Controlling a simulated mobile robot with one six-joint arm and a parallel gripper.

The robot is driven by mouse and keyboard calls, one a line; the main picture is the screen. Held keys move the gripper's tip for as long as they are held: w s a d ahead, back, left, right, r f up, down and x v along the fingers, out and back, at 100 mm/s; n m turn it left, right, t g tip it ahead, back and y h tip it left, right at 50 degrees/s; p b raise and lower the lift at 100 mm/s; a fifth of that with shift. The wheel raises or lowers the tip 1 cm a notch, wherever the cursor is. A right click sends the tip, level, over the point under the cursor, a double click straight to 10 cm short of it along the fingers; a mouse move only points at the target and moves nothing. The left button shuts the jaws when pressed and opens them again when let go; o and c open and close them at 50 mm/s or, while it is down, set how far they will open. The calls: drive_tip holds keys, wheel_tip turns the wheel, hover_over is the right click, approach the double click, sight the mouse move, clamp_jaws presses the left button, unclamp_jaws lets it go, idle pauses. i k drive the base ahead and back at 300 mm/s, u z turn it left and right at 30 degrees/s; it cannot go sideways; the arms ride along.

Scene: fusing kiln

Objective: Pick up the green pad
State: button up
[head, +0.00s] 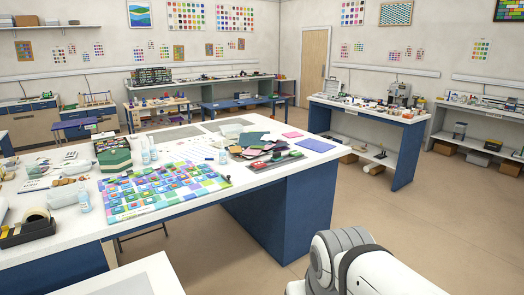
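Several green things lie on the large white-topped table, and I cannot tell for sure which is the green pad. A small green piece (296,154) lies by the pile of coloured sheets near the table's right end. A dark teal-green flat sheet (253,138) lies just behind that pile. A larger green block-like thing (115,159) stands at the left, in front of a case of small items. A white and grey part of my own arm shows at the bottom right. My gripper is not in view.
The white-topped table (190,216) has a blue base. A colourful glass-tile panel (165,187) covers its near middle. Pink (292,135) and purple (315,145) sheets lie right. Floor (420,215) on the right is clear.

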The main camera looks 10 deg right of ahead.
sight(276, 156)
drive_tip(key=i, duration=0.8)
drive_tip(key=z, duration=0.55)
drive_tip(key=i, duration=2.9)
drive_tip(key=u, duration=0.8)
